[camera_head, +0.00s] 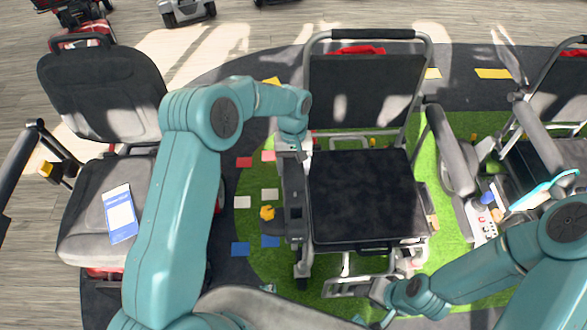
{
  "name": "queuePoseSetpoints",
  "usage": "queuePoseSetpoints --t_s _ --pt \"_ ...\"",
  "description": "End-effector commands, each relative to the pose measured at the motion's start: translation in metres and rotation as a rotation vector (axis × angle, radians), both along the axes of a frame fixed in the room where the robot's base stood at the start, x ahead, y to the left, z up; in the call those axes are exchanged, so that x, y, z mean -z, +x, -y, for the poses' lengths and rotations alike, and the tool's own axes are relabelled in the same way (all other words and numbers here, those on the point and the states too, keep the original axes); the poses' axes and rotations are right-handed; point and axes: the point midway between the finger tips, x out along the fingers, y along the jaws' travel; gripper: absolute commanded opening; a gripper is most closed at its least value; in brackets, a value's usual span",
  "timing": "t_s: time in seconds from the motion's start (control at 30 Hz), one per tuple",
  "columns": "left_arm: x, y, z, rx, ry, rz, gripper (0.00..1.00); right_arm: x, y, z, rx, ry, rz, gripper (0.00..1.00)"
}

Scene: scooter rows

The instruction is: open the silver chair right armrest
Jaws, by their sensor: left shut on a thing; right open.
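The silver chair (368,195) stands in the middle, facing me, with a black seat, black back and silver frame. Its armrest on the picture's left (294,205) is a dark bar lying along the seat's left edge. My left gripper (294,148) is shut on the rear part of this armrest; the wrist above hides the exact contact. My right gripper (378,290) is open and low in front of the seat, beside the silver footrest frame; its fingertips are hard to make out.
A scooter seat (100,95) with a blue-and-white booklet (119,213) stands at the left. Green mat (258,185) with coloured tiles shows left of the silver chair.

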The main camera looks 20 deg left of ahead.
Motion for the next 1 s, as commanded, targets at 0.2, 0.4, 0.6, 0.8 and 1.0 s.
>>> queuePoseSetpoints --t_s 0.2,0.4,0.6,0.8,1.0 --pt "-0.045 0.015 -0.006 -0.004 -0.049 -0.108 0.10 -0.027 0.000 0.000 0.000 0.000 -0.001 0.43" --pt "-0.065 0.026 -0.010 -0.006 -0.078 -0.183 0.10 -0.035 0.000 0.000 0.000 0.000 -0.001 0.43" --pt "-0.080 0.031 -0.013 -0.004 -0.100 -0.230 0.10 -0.040 0.000 0.000 0.000 0.000 -0.001 0.43" --pt "-0.086 0.032 -0.014 -0.003 -0.111 -0.247 0.10 -0.041 0.000 0.000 0.000 0.000 -0.001 0.43" --pt "-0.086 0.032 -0.014 -0.002 -0.112 -0.247 0.10 -0.041 0.000 0.000 0.000 0.000 -0.001 0.43"
